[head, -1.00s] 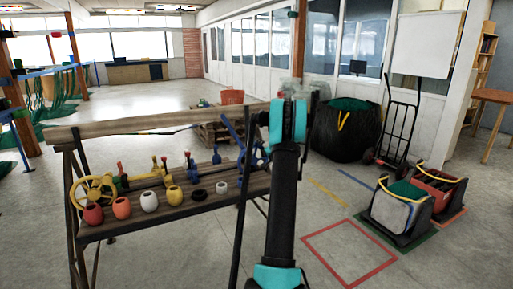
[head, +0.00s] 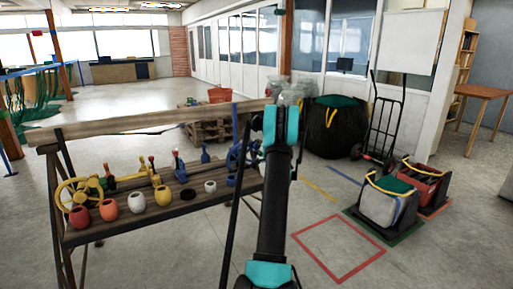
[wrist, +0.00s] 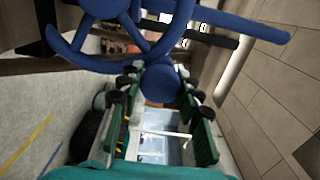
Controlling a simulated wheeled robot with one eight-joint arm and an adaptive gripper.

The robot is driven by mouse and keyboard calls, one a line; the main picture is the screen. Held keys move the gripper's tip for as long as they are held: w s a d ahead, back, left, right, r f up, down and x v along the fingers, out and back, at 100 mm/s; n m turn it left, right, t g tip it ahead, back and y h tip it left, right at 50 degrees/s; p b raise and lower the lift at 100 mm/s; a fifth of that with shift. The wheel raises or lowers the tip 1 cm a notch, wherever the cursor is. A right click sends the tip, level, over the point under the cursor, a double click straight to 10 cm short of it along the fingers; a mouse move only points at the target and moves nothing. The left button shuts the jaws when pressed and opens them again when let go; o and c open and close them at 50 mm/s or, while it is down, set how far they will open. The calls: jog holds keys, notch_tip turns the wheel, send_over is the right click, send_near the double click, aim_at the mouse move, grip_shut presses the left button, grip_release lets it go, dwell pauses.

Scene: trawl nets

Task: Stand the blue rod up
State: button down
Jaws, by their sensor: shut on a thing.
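The blue rod (head: 235,122) stands nearly upright at the right end of the wooden rack, joined to a blue wheel (head: 240,157). In the wrist view the rod (wrist: 240,22) reaches out to the upper right, and the wheel's rim (wrist: 130,62) and spokes fill the top. My gripper (wrist: 160,92) has its green fingers on both sides of a round blue knob (wrist: 160,83) at the wheel's rim, and is shut on it. In the head view my arm hides the fingertips and the knob.
The wooden rack (head: 110,232) holds a yellow wheel (head: 75,195), small levers and several coloured cups. A black bag (head: 333,128), a hand truck (head: 385,120) and two bins (head: 388,205) stand right. Open floor with a red square outline (head: 338,250) lies in front.

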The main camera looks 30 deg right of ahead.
jog(key=shift+d, duration=0.1)
jog(key=c, duration=1)
grip_release()
jog(key=shift+f, duration=0.1)
jog(key=shift+c, duration=0.2)
jog(key=shift+s, duration=0.15)
jog(key=s, duration=1.1)
jog(key=shift+s+d, duration=0.2)
jog(key=shift+s, duration=0.2)
